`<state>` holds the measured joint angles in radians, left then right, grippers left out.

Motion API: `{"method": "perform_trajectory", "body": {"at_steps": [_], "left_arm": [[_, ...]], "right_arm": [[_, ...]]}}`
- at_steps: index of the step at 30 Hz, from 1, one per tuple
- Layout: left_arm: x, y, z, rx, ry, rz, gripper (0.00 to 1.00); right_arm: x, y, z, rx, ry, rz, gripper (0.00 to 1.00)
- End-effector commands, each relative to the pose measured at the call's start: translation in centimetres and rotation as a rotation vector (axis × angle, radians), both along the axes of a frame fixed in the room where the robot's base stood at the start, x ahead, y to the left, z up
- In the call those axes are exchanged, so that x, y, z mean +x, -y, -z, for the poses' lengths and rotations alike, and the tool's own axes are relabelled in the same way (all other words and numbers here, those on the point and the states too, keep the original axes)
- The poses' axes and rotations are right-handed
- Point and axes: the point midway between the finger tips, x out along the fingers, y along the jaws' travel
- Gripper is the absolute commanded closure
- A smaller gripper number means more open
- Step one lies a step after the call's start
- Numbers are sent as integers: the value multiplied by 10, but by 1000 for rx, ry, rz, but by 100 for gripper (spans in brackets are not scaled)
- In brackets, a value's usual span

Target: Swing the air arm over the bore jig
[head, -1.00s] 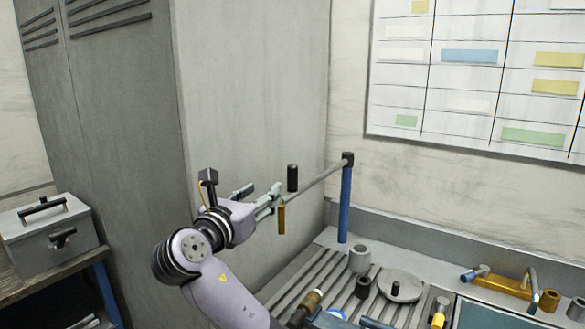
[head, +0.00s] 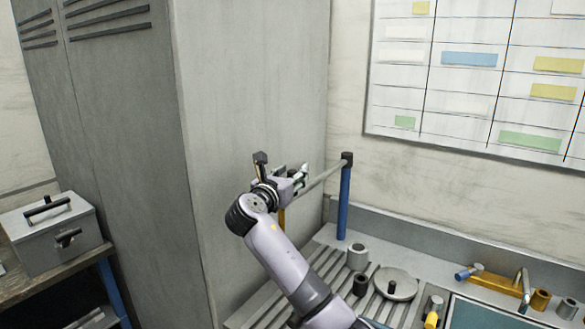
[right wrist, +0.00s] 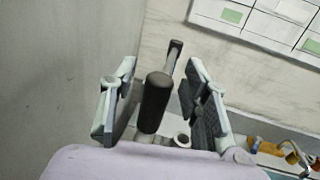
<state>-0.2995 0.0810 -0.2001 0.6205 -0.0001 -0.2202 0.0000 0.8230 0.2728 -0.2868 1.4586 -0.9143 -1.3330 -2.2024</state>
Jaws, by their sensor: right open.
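The air arm is a grey bar (head: 326,175) reaching left from the top of a blue post (head: 343,205) on the bench. A brass nozzle (head: 282,219) hangs under its free end, partly hidden by my right arm. My right gripper (head: 302,177) is at that free end with its fingers open. In the right wrist view, the arm's black handle (right wrist: 155,102) stands between the two spread fingers, with visible gaps on both sides. I cannot tell which bench piece is the bore jig; a grey hollow cylinder (head: 357,257) stands near the post. My left gripper is out of view.
A tall grey cabinet (head: 250,130) stands close behind and left of my right gripper. A grey toolbox (head: 55,235) is at left.

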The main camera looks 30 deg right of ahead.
Motion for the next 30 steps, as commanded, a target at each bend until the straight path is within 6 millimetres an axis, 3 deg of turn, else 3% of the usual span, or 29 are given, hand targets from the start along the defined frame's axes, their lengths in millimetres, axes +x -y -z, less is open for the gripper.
{"method": "perform_trajectory", "body": {"at_steps": [11,30], "left_arm": [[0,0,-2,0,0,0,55],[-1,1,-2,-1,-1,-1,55]], "right_arm": [[4,6,1,1,0,0,57],[4,5,1,1,-1,0,99]]}}
